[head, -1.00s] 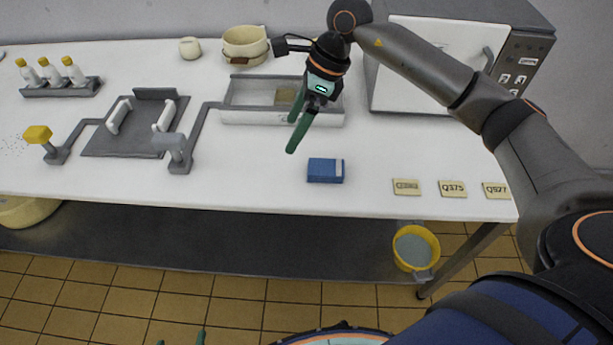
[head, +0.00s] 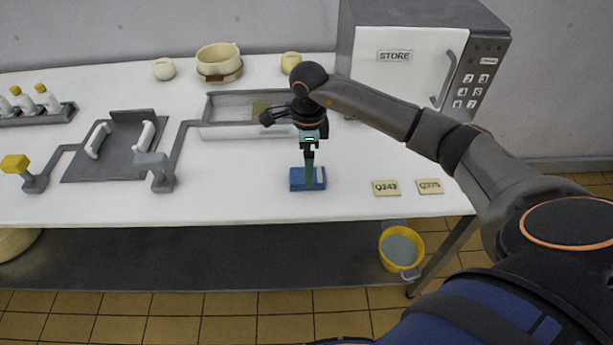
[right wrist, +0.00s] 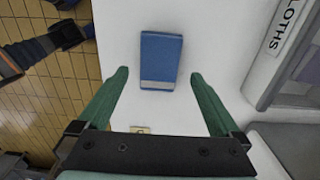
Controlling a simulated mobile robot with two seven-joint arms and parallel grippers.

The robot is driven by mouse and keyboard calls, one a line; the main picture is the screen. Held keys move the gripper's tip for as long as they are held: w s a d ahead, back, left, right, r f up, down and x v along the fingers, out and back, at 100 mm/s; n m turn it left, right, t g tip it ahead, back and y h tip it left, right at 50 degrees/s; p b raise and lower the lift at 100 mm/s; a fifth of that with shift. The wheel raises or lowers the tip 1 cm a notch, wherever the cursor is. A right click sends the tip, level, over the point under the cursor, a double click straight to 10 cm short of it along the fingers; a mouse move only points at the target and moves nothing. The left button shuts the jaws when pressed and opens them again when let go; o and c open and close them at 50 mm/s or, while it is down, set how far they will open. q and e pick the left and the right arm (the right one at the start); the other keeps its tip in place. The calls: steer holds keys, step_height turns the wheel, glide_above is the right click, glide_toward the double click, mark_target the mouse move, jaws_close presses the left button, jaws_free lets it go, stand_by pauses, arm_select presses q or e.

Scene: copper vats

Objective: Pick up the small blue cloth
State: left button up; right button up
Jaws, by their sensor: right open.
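The small blue cloth (head: 298,180) is a folded blue rectangle with a pale strip at one end. It lies flat on the white table near the front edge. It also shows in the right wrist view (right wrist: 161,58), lying beyond the fingertips and between their lines. My right gripper (head: 309,178) is above the cloth, with its green fingers pointing down and hiding part of it. In the right wrist view my right gripper (right wrist: 158,75) is open and empty, its fingers spread wider than the cloth. My left gripper is not in view.
A tray (head: 220,132) stands behind the cloth; a bin labelled CLOTHS (right wrist: 265,75) shows in the wrist view. A grey STORE cabinet (head: 420,65) stands at the back right. Label cards (head: 386,188) lie right of the cloth. The table around the cloth is clear.

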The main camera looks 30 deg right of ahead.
steer(key=shift+a+f, duration=0.15)
steer(key=shift+f, duration=1.75)
steer(key=c, duration=1.4)
steer(key=shift+w+r, duration=0.1)
steer(key=shift+r, duration=0.4)
step_height(320, 180, up, 2)
steer(key=shift+r, duration=0.25)
steer(key=s+a+r, duration=0.1)
steer(key=s+r, duration=0.2)
steer(key=s, duration=0.1)
steer(key=s+a+r, duration=0.1)
steer(key=s+r, duration=0.2)
steer(key=s, duration=0.2)
steer(key=s+a+r+b, duration=0.1)
steer(key=s+a+r, duration=0.1)
steer(key=s+r, duration=0.1)
steer(key=shift+s+r, duration=0.3)
steer(key=shift+s, duration=0.5)
